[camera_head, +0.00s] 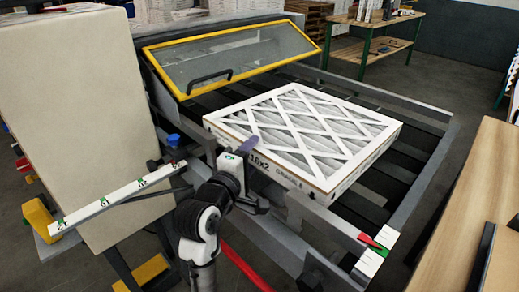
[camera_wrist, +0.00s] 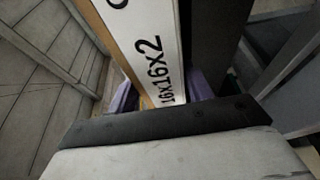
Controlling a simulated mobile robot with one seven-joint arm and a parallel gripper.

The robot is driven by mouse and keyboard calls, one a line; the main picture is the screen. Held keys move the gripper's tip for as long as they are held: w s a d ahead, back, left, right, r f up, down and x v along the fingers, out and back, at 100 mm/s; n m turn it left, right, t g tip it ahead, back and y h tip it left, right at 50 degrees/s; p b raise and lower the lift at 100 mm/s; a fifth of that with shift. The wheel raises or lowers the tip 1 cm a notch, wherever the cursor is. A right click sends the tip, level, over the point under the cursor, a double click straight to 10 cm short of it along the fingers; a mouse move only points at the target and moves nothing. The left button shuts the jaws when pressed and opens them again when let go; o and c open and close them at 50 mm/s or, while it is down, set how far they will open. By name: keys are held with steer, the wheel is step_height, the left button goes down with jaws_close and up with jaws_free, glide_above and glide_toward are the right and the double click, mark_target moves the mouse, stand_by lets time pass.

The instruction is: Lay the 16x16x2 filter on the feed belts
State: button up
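The 16x16x2 filter (camera_head: 310,130) is a flat square with a white cardboard lattice over pleats. It is level above the dark feed belts (camera_head: 410,155), its near edge over or close to the front rail. I cannot tell whether it rests fully on the belts. My gripper (camera_head: 246,146) is at its near left side, one purple finger over the top edge. In the wrist view the filter's printed side (camera_wrist: 155,60) reads 16x16x2 and sits between both purple fingers (camera_wrist: 162,98), which appear closed on it. The lower finger is mostly hidden.
A yellow-framed clear guard (camera_head: 235,60) with a black handle stands tilted up behind the filter. A beige machine cabinet (camera_head: 70,110) is at left. Metal rails (camera_head: 425,190) border the belts. A wooden table (camera_head: 475,220) is at right. Bare belts show right of the filter.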

steer(key=v, duration=0.7)
steer(key=shift+b, duration=0.4)
steer(key=shift+w, duration=0.1)
